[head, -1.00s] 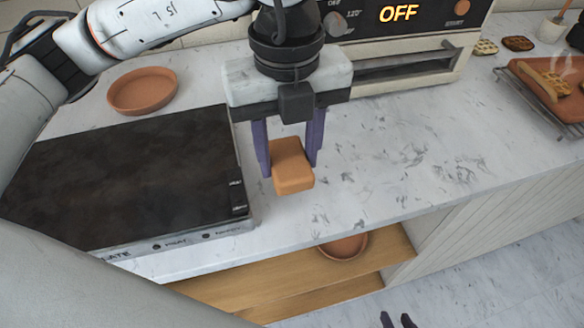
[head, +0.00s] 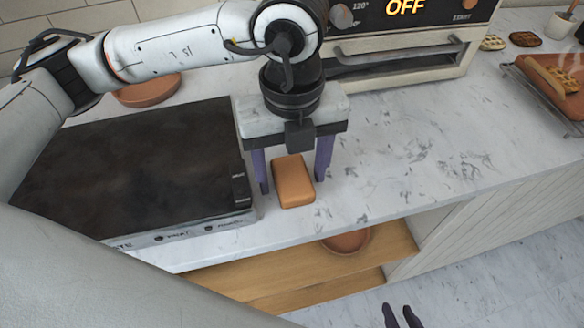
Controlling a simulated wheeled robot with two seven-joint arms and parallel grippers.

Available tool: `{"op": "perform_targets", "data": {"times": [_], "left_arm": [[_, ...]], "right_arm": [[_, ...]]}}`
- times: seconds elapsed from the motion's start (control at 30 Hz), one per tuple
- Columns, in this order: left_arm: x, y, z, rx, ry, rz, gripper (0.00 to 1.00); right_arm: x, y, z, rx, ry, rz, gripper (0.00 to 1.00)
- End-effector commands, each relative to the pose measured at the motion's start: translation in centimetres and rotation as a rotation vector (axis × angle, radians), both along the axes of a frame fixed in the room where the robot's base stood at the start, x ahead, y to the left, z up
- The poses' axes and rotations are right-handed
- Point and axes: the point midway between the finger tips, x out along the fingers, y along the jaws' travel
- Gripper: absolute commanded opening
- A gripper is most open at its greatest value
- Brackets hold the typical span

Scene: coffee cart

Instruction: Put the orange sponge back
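The orange sponge (head: 294,182) lies on the white marble counter (head: 400,150), just right of the black hot plate. My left gripper (head: 292,186) is above and around it, pointing down, with one purple finger on each side. The fingers are spread wider than the sponge, with a visible gap on both sides. My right gripper (head: 402,318) shows only as two dark fingertips at the bottom edge, apart from each other, over the floor and empty.
The black hot plate (head: 130,165) is left of the sponge. An oven (head: 400,50) stands behind. A terracotta plate (head: 147,92) is partly behind my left arm. A terracotta dish (head: 347,241) sits on the wooden shelf (head: 290,272) below. A tray (head: 540,88) with waffles is at right. The counter's middle right is clear.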

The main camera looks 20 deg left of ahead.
Motion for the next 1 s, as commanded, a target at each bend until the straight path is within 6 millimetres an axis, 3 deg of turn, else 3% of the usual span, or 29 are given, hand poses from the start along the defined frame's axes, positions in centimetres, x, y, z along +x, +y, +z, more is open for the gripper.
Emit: {"op": "perform_targets", "data": {"times": [0.4,0.8,1.0], "left_arm": [[0.1,-0.1,1.0,-0.001,-0.002,0.0,0.61],[0.1,-0.1,9.2,-0.001,-0.003,0.0,0.61],[0.0,0.0,11.8,0.0,-0.001,0.0,0.61]], "right_arm": [[-0.2,0.0,0.4,0.002,0.001,-0.001,0.28],[-0.5,0.0,-0.5,-0.002,0.013,0.0,0.28],[-0.5,0.0,-0.3,-0.001,0.011,0.001,0.28]]}}
